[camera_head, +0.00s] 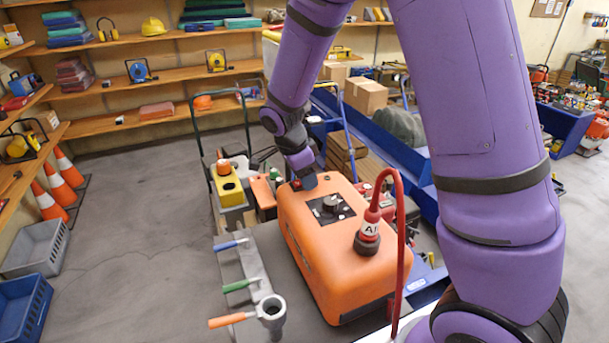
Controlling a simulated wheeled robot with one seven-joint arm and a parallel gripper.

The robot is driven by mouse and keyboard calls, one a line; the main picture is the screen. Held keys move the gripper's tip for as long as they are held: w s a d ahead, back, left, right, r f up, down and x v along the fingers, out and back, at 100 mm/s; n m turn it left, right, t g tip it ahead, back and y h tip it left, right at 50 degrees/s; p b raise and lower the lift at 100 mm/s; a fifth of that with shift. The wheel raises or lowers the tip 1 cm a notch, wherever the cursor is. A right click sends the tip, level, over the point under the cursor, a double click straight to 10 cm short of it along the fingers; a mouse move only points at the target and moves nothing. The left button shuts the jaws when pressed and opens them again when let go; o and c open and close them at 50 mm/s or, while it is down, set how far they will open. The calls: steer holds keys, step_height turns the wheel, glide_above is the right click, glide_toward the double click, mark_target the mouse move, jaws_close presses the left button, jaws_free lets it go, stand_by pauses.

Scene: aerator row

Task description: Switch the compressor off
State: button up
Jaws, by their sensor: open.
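A large orange machine (345,262), which looks like the compressor, stands at the centre. Its top has a black panel with a grey round knob (330,204); the knob's setting is too small to read. A red hose (399,240) with a tag reading "A1" plugs into its top right. My purple arm reaches over from the right, and my gripper (308,183) is at the machine's far top edge, behind the knob and apart from it. The jaws are small and partly hidden, but open and apparently empty. A yellow box with an orange-red top button (229,187) stands left of the machine.
A grey manifold with blue, green and orange lever handles (240,285) lies left of the machine. A green-framed cart (222,110) stands behind. Cones (55,185) and crates (35,250) line the left. The left floor is clear.

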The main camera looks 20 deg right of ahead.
steer(key=v, duration=1)
steer(key=shift+r, duration=0.35)
steer(key=shift+a, duration=0.15)
